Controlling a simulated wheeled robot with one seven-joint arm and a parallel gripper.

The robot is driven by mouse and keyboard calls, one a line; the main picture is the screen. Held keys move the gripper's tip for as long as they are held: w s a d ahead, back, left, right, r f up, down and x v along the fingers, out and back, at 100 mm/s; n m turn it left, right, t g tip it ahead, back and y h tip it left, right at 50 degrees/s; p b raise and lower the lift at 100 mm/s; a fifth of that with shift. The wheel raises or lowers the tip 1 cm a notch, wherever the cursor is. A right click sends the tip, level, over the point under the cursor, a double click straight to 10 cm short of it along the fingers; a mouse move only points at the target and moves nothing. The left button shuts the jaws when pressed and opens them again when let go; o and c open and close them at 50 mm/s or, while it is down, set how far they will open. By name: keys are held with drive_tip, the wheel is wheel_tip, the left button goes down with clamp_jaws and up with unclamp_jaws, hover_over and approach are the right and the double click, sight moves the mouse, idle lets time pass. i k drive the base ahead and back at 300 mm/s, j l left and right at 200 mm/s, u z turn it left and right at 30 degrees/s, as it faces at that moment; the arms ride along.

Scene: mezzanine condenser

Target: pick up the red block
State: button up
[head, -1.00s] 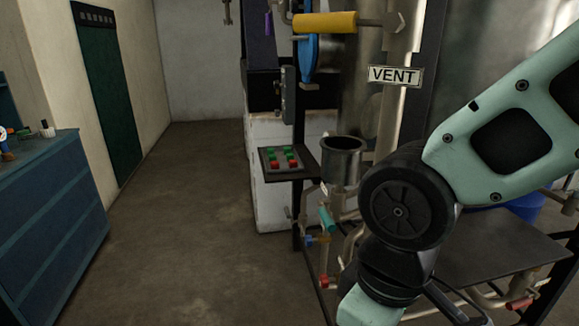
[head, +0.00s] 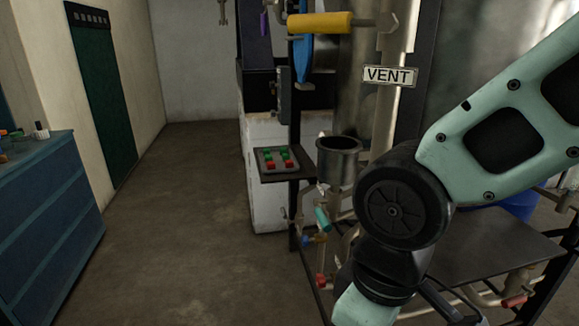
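I cannot make out a red block for certain. A small reddish thing (head: 3,158) shows at the left picture edge, on the blue cabinet (head: 45,200); it is cut off and too small to identify. Red and green pieces (head: 278,158) sit on a grey panel on a small dark shelf; they look like buttons. My arm comes in from the right and bends down out of the bottom of the picture. My gripper is not in view, so its state and what it may hold are hidden.
A metal pot (head: 339,160) stands right of the small shelf, near pipes with coloured valve handles (head: 322,219). A dark low platform (head: 480,245) lies behind my arm. A VENT sign (head: 389,76) hangs above. The floor (head: 185,210) between cabinet and pipework is clear.

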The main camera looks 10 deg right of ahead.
sight(288, 164)
drive_tip(key=u, duration=1.15)
drive_tip(key=i+j, duration=0.2)
drive_tip(key=i, duration=0.45)
drive_tip(key=i+j+u, duration=0.15)
drive_tip(key=i, duration=0.5)
drive_tip(key=i+l+z, duration=0.1)
drive_tip(key=i+z, duration=0.6)
drive_tip(key=z, duration=0.2)
drive_tip(key=i+j+z, duration=0.1)
drive_tip(key=i+z, duration=0.75)
drive_tip(key=z, duration=0.2)
